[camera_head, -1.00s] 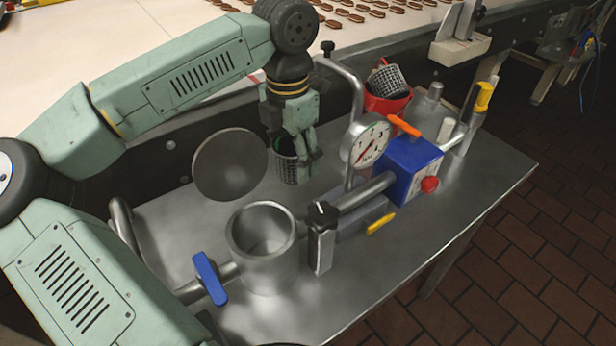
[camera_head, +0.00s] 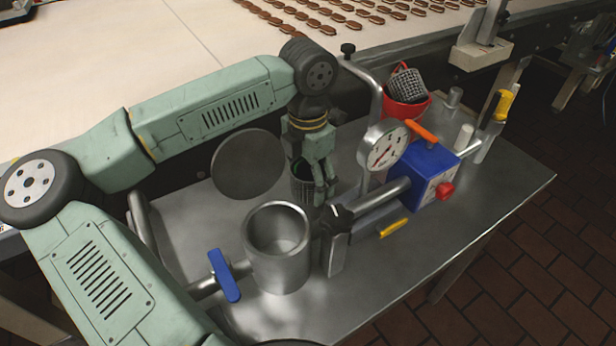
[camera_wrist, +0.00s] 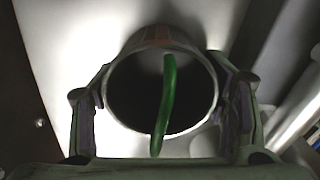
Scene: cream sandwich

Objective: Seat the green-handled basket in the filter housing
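The dark mesh basket (camera_head: 303,188) is in my gripper, behind and slightly right of the filter housing in the head view. My gripper (camera_head: 322,180) points down, with its fingers closed against the basket's sides. In the wrist view the basket's round rim (camera_wrist: 112,108) lies between both fingers of my gripper (camera_wrist: 163,115). Its green handle (camera_wrist: 168,95) crosses the dark opening. The filter housing (camera_head: 262,262) is an open, upright metal cylinder, empty as far as I see. The basket is outside it. The gap between basket bottom and table cannot be judged.
A round metal lid (camera_head: 248,165) stands left of the basket. A gauge (camera_head: 383,146) on a pipe, a black-knobbed clamp (camera_head: 336,240) and a blue-handled valve (camera_head: 224,276) flank the housing. A red bucket (camera_head: 408,112) holds another mesh basket (camera_head: 407,86). The table's (camera_head: 390,285) front right is clear.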

